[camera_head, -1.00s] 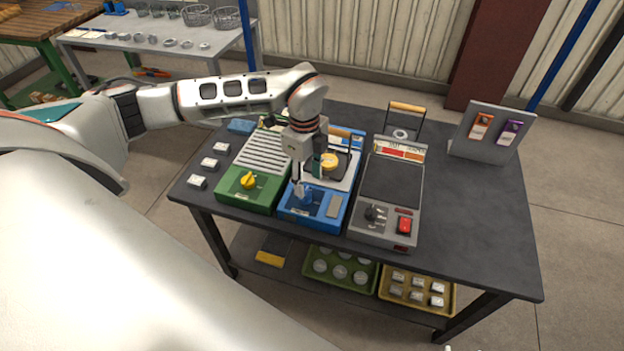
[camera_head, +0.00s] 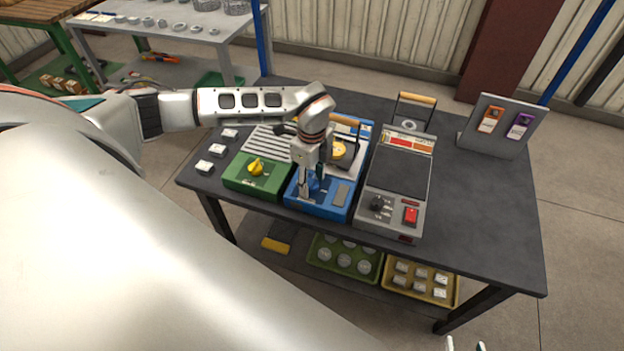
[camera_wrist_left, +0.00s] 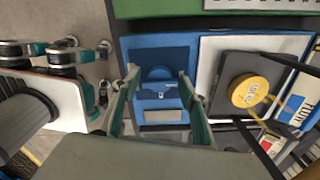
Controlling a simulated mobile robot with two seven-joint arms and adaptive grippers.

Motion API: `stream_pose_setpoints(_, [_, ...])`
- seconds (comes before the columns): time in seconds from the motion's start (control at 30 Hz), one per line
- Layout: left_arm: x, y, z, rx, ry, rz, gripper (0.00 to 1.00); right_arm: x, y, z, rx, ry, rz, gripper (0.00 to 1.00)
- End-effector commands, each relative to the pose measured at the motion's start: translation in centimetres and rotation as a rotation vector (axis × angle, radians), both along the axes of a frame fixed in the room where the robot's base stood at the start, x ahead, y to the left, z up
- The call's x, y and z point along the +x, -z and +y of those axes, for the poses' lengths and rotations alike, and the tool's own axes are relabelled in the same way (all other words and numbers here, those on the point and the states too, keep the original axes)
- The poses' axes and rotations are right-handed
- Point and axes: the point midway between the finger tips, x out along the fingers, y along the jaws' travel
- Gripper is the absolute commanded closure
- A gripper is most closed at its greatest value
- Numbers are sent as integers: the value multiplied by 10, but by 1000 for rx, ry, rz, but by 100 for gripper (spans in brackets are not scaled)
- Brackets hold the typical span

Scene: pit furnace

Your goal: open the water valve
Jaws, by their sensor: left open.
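A blue unit (camera_head: 327,208) stands on the dark table between a green unit and a grey one. A round blue knob on its front panel shows in the left wrist view (camera_wrist_left: 157,74), and is mostly hidden behind the gripper in the head view. My left gripper (camera_head: 311,192) points down over this panel. In the left wrist view its fingers (camera_wrist_left: 158,98) are apart, on either side of the knob area, with nothing seen between them. Contact with the knob cannot be told. The fingertips of my right gripper (camera_head: 465,346) show apart at the bottom edge.
The green unit (camera_head: 240,180) with a yellow knob is left of the blue one. The grey unit (camera_head: 401,180) with a red switch is right. A sign stand (camera_head: 502,127) is at the far right. The table's right side (camera_head: 480,215) is clear.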

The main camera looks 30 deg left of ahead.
Motion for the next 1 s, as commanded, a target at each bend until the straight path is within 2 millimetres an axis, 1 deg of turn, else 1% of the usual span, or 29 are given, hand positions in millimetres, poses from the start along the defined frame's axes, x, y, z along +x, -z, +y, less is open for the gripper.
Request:
stream_pose_setpoints(0.03, [0, 0, 0, 0, 0, 0, 57, 0, 0, 0, 0, 0, 0, 60])
stream_pose_setpoints(0.13, [0, 0, 0, 0, 0, 0, 82, 0, 0, 0, 0, 0, 0, 60])
stream_pose_setpoints(0.17, [0, 0, 0, 0, 0, 0, 86, 0, 0, 0, 0, 0, -1, 60])
stream_pose_setpoints(0.37, [0, 0, 0, 0, 5, 0, 86, 0, 0, 0, 0, 0, 0, 60])
stream_pose_setpoints(0.57, [0, -1, 0, -1, 55, 0, 86, 0, -2, 0, 0, 0, 0, 60])
stream_pose_setpoints(0.77, [0, -2, 0, 0, 177, 1, 86, 1, -7, 0, -1, 1, 0, 60])
stream_pose_setpoints(1.0, [0, -2, 0, -1, 394, 0, 86, 1, -15, 0, -1, 1, 0, 60])
